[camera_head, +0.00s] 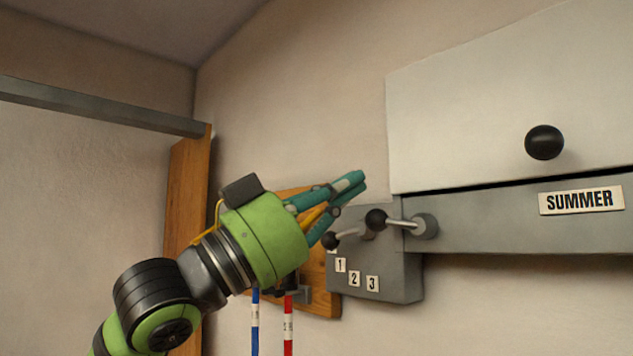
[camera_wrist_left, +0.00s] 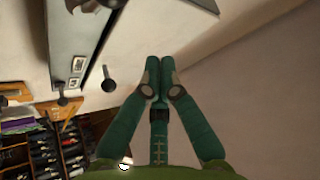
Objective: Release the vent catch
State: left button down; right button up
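My left gripper (camera_head: 357,183) is shut and empty, in front of the wall, above and left of two black-knobbed levers. One lever (camera_head: 400,222) runs from its black knob to a round grey boss on the right. The other lever (camera_head: 350,236) has its knob just below my fingers and belongs to a grey box (camera_head: 385,258) marked 1, 2, 3. Neither lever is labelled as the vent catch, so I cannot tell which it is. In the left wrist view the fingertips (camera_wrist_left: 160,68) meet, and a black knob (camera_wrist_left: 108,85) stands clear of them on the left. My right gripper is out of view.
A pale flap (camera_head: 480,110) with a large black knob (camera_head: 544,142) is above a grey ledge labelled SUMMER (camera_head: 581,200). A wooden board (camera_head: 325,297) is behind my gripper. Blue (camera_head: 255,325) and red (camera_head: 288,330) cords hang below. Wall space above my gripper is clear.

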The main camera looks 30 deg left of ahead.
aim_at(394, 220)
pick_arm(q)
jog(key=r+p+x, duration=0.1)
jog(key=p+x, duration=0.1)
jog(key=x, duration=0.3)
jog(key=f, duration=0.1)
jog(key=a+f, duration=0.1)
jog(key=f, duration=0.1)
jog(key=w+a+f+p, duration=0.1)
jog(key=shift+w+f, duration=0.1)
jog(key=shift+f, duration=0.3)
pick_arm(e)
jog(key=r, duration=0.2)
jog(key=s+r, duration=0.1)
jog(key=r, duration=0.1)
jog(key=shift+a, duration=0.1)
pick_arm(q)
jog(key=shift+d, duration=0.15)
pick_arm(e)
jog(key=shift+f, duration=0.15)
